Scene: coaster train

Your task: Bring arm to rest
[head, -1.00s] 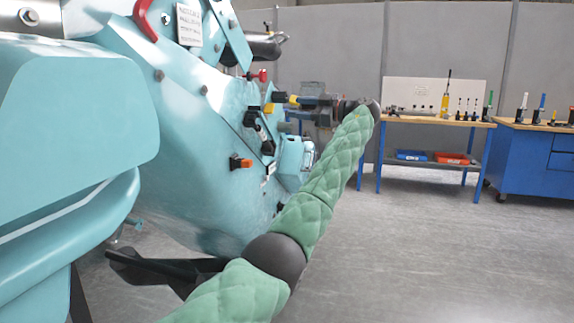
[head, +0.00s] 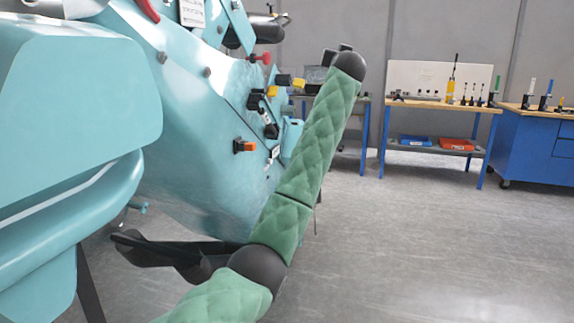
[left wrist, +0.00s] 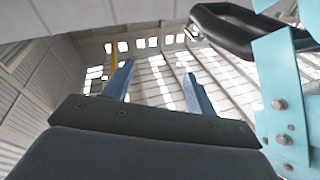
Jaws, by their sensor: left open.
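My left gripper (left wrist: 157,68) is open in the left wrist view, with two blue fingers apart and nothing between them. The fingers point up toward the roof. In the head view my green padded arm rises from the bottom middle to a dark joint at the upper middle. The hand is mostly hidden behind that joint, and its fingers cannot be made out there. My right gripper is not in view.
A large teal machine (head: 185,130) fills the left, with an orange-and-black knob (head: 244,146) and a red knob (head: 264,58) near my forearm. A dark bar (left wrist: 250,30) is close in the left wrist view. A workbench (head: 440,101) and blue cabinet (head: 535,150) stand behind. Floor at right is clear.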

